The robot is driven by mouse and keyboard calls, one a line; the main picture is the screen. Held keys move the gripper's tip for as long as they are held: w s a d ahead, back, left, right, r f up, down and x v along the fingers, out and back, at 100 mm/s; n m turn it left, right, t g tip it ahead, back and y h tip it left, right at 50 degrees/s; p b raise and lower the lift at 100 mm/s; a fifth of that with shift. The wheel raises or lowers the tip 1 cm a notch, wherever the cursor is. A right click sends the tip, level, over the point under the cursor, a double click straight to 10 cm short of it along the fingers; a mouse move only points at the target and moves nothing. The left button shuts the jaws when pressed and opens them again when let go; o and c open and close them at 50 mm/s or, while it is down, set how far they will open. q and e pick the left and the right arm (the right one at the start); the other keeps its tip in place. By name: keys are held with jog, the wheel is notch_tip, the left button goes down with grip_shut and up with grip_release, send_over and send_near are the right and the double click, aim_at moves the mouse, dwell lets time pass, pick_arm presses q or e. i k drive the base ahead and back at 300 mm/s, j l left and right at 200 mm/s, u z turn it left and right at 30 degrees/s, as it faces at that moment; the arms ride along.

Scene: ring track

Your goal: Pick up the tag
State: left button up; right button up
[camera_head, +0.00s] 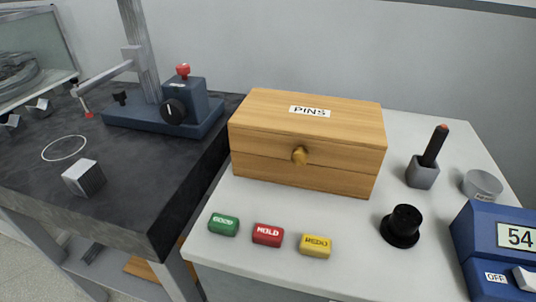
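Three small block-like tags lie in a row near the front of the white table. The green tag reads GOOD (223,224), the red tag reads HOLD (268,235), and the yellow tag reads REDO (315,245). They stand apart from each other with nothing on top of them. Neither of my grippers shows in the head view.
A wooden PINS box (262,128) with a knob stands behind the tags. A black knob-shaped piece (403,226), a grey holder (422,174), a small cup (482,186) and a blue display unit (482,236) are right. A dark bench (125,200) with a metal cube (84,178) is left.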

aim_at(262, 233)
jog(key=j, duration=0.5)
jog(key=k+j, duration=0.15)
jog(key=j, duration=0.85)
jog(key=k+z, duration=0.05)
